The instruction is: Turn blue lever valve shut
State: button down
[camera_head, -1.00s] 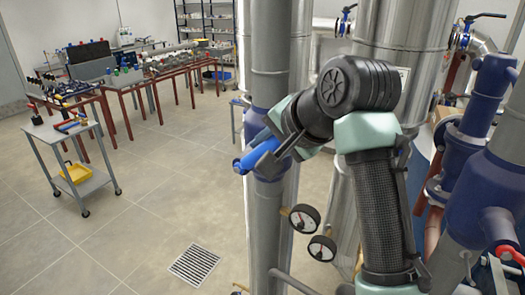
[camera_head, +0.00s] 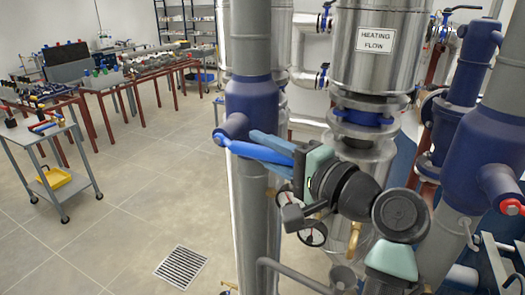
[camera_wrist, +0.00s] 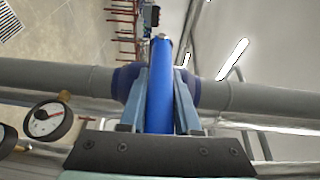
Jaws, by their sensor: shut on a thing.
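The blue lever (camera_head: 258,151) belongs to a dark blue valve body (camera_head: 249,100) on a vertical grey pipe. It runs from its pivot at the left of the valve to the right, sloping slightly down, across the pipe. My gripper (camera_head: 262,143) is shut on the lever from the right. In the wrist view the lever (camera_wrist: 160,85) stands lengthwise between the two grey-blue fingers (camera_wrist: 160,95), with its far end beyond them. The valve body (camera_wrist: 125,82) shows behind the fingers. The lever's near end is hidden by my gripper.
A pressure gauge (camera_wrist: 46,120) sits close beside my gripper in the wrist view. A steel tank marked HEATING FLOW (camera_head: 383,60) and another blue valve (camera_head: 485,160) stand to the right. A small cart (camera_head: 60,165) stands on open floor at the left.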

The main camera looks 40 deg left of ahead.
jog(key=shift+f+y, duration=0.3)
jog(key=shift+f, duration=0.1)
jog(key=c, duration=0.6)
grip_release()
jog(key=shift+r, duration=0.15)
jog(key=d+b, duration=0.1)
jog(key=d, duration=0.3)
jog(key=s+d+b, duration=0.1)
jog(key=d+b, duration=0.1)
jog(key=d, duration=0.2)
jog(key=s+d+b, duration=0.1)
jog(key=d, duration=0.3)
jog(key=shift+d+b, duration=0.4)
